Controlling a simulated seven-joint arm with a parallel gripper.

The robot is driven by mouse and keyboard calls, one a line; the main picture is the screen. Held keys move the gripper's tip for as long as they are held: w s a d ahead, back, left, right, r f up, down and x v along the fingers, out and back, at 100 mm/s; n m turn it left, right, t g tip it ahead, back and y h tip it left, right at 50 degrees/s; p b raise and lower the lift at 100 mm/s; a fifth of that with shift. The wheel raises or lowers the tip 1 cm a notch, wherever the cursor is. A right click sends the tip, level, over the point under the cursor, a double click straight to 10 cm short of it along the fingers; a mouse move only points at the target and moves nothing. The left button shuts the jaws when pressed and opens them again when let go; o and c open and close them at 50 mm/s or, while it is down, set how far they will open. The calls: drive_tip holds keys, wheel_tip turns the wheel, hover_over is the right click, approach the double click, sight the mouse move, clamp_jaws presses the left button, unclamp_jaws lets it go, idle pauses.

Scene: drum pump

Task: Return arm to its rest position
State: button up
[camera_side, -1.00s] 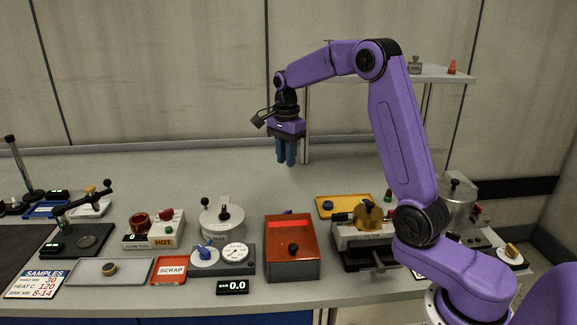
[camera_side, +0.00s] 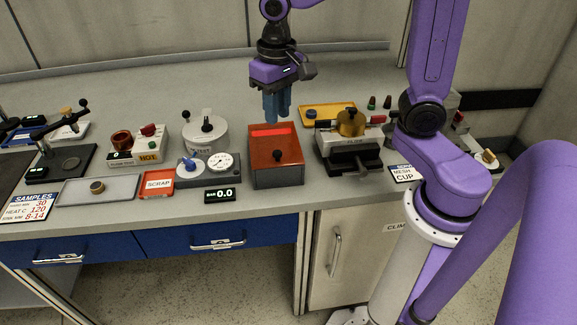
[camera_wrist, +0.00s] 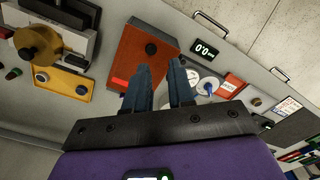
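My gripper (camera_side: 277,118) hangs with its fingers pointing down above the bench, at the back edge of the red-topped box in the side view. In the wrist view its two blue-grey fingers (camera_wrist: 160,68) stand apart with nothing between them, so it is open and empty. Whether the fingertips clear the red-topped box (camera_side: 276,150) by much is hard to tell. The box also shows in the wrist view (camera_wrist: 142,55), beyond the fingers.
A vise-like fixture with a brass knob (camera_side: 351,122) and a yellow tray (camera_side: 317,113) stand right of the red-topped box. A round white pot (camera_side: 205,133), a hot unit (camera_side: 140,145) and a red scrap tray (camera_side: 157,184) are to its left. The bench behind is clear.

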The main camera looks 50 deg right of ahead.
drive_tip(key=s+d+f+n, duration=0.1)
drive_tip(key=s+f+n, duration=0.1)
drive_tip(key=s+n, duration=1.2)
drive_tip(key=s, duration=0.5)
drive_tip(key=shift+s+d+f, duration=0.2)
drive_tip(key=shift+s+f, duration=0.05)
drive_tip(key=shift+f, duration=0.15)
